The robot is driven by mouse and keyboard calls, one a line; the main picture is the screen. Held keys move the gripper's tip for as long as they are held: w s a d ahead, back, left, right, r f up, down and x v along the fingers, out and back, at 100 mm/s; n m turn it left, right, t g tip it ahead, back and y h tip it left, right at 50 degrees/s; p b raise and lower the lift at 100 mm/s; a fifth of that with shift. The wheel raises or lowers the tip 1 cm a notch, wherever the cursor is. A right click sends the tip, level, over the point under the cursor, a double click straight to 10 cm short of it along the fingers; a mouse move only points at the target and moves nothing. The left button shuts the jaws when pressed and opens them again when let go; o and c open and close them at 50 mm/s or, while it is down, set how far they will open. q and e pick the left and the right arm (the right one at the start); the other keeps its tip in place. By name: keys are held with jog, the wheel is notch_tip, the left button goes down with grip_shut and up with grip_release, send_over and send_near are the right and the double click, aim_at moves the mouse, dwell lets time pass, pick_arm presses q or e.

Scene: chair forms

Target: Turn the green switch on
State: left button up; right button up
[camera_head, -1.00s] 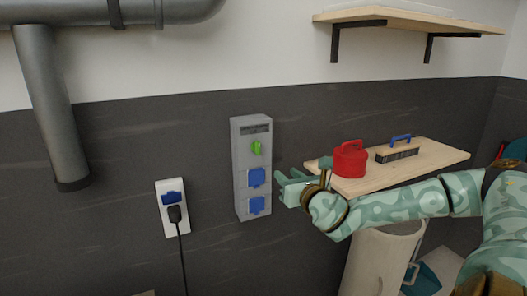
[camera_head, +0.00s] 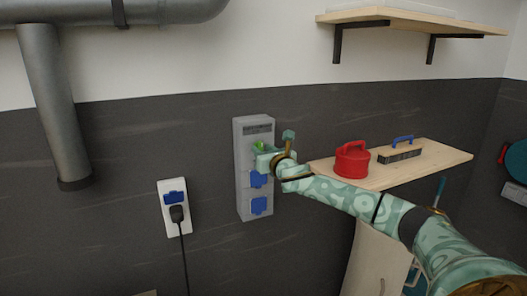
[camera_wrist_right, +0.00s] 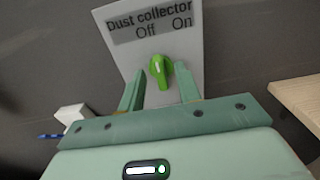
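The green switch (camera_head: 258,143) is on the upper part of a grey wall box (camera_head: 241,205), partly hidden by my right gripper in the head view. In the right wrist view the green switch (camera_wrist_right: 160,71) sits below a "Dust collector" label with "Off" and "On"; its upper end leans slightly left, toward the "Off" side. My right gripper (camera_head: 262,150) is at the box in front of the switch. In the wrist view its two fingers (camera_wrist_right: 159,88) are apart, one on each side of the switch, with gaps visible. My left gripper is not in view.
Blue socket covers (camera_head: 259,205) are on the box below the switch. A white outlet (camera_head: 172,190) with a black plug is at left. A wooden shelf (camera_head: 440,165) holds a red container (camera_head: 352,162) and a blue-handled brush (camera_head: 400,152), close to my right arm.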

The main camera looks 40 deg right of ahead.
jog(key=shift+w, duration=0.1)
grip_shut()
